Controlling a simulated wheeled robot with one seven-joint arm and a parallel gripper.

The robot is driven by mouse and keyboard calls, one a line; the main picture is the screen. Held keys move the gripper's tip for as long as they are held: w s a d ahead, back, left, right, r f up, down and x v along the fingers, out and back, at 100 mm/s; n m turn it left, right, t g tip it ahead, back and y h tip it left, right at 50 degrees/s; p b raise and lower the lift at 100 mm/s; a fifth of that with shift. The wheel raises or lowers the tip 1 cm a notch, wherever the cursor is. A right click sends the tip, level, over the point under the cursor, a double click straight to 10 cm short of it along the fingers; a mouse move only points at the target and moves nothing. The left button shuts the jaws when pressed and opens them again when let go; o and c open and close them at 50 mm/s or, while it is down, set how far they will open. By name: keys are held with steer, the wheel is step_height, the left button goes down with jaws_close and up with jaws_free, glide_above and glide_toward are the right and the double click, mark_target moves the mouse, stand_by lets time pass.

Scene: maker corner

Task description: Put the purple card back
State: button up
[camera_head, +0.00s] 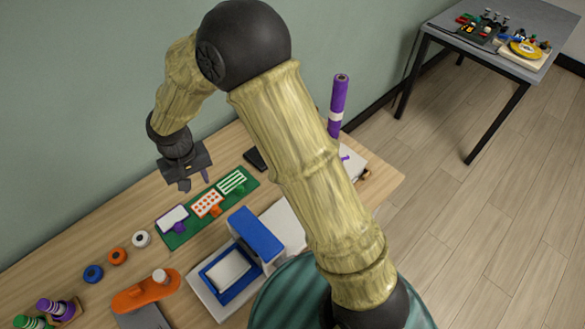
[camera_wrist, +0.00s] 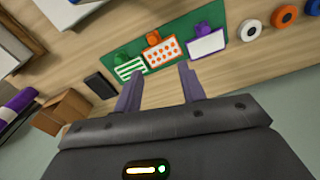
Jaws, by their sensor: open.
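The purple card (camera_head: 171,217), white-faced with a purple border and purple tab, lies at the left end of a green mat (camera_head: 180,240). It also shows in the wrist view (camera_wrist: 207,43). Beside it on the mat lie an orange-dotted card (camera_head: 206,203) and a green-striped card (camera_head: 232,181), each with a tab in its colour. My gripper (camera_head: 195,184) is open and empty, above the table near the wall side of the mat. In the wrist view its fingers (camera_wrist: 160,72) point toward the dotted card, with the purple card to their right. Nothing hides the purple card.
White, orange and blue rolls (camera_head: 117,256) lie left of the mat. A blue-and-white device (camera_head: 228,271) and an orange dispenser (camera_head: 146,292) stand in front. A dark flat object (camera_head: 254,159) lies behind the mat's right end. A purple roll (camera_head: 338,105) stands at the right.

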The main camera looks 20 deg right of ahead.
steer(key=s+d+r+m, duration=0.1)
steer(key=s+d+r, duration=0.1)
steer(key=d, duration=0.7)
steer(key=s+d+r+m+t, duration=0.1)
steer(key=s+d+r, duration=0.2)
steer(key=d, duration=0.6)
steer(key=s+d+r+m+t, duration=0.1)
steer(key=s+d+r, duration=0.2)
steer(key=d, duration=0.6)
steer(key=shift+s+d, duration=0.15)
steer(key=shift+s, duration=1.05)
steer(key=shift+r+p, duration=0.3)
steer(key=shift+r, duration=0.1)
